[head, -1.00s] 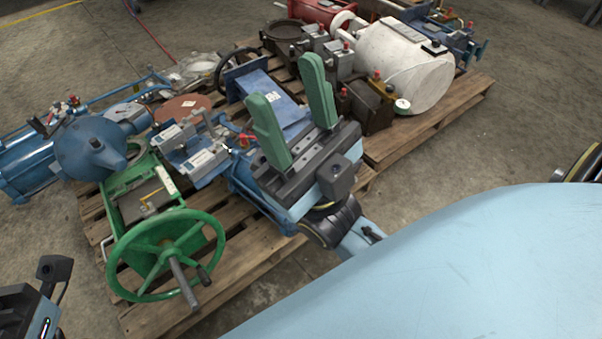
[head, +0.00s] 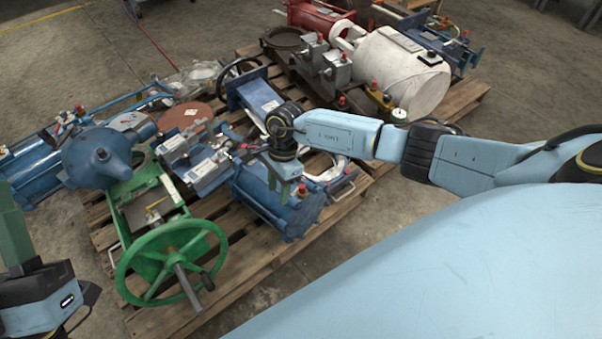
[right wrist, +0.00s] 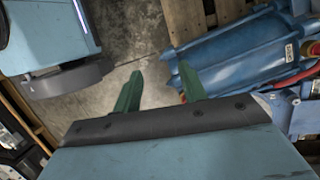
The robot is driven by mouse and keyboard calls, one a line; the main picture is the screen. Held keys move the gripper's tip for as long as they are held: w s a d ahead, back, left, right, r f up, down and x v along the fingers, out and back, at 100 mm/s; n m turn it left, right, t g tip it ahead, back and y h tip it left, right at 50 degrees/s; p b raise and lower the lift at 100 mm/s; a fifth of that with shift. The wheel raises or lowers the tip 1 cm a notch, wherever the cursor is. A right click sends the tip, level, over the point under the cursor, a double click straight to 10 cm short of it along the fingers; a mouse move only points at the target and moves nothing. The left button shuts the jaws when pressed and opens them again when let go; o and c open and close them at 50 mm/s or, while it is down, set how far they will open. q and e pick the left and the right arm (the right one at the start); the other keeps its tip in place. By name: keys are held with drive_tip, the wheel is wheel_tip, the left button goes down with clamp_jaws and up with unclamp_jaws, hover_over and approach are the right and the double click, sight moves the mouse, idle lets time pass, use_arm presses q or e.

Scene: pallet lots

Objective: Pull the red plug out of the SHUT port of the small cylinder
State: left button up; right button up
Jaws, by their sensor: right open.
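A blue cylinder (head: 262,202), which appears to be the small cylinder, lies at the pallet's front edge. It also shows in the right wrist view (right wrist: 235,62). A red plug (head: 303,190) shows near its right end in the head view. In the right wrist view another red plug (right wrist: 312,48) is at the right edge. No SHUT marking is readable. My right gripper (head: 274,184) is over the cylinder, pointing down; its two green fingers (right wrist: 160,76) are apart and empty, the right one close to the cylinder's end. My left gripper (head: 14,240) is at the left edge; its jaw gap is hidden.
A green valve with a handwheel (head: 172,262) stands left of the cylinder. Grey units with red caps (head: 205,162) lie behind it. A white tank (head: 400,75) is at the back right of the pallets (head: 245,265). Concrete floor in front is clear.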

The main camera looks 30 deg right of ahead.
drive_tip(key=w+d+h, duration=0.1)
drive_tip(key=d, duration=0.1)
drive_tip(key=w+d+h, duration=0.1)
drive_tip(key=d, duration=0.2)
drive_tip(key=w+d+r+h, duration=0.1)
drive_tip(key=d, duration=0.2)
drive_tip(key=shift+w+d+n+t, duration=0.1)
drive_tip(key=shift+d+n+t, duration=0.2)
drive_tip(key=shift+n, duration=0.1)
use_arm(q)
drive_tip(key=shift+w+f+g, duration=0.15)
drive_tip(key=shift+w+g, duration=0.1)
drive_tip(key=shift+g, duration=0.05)
use_arm(e)
drive_tip(key=shift+a+f, duration=0.1)
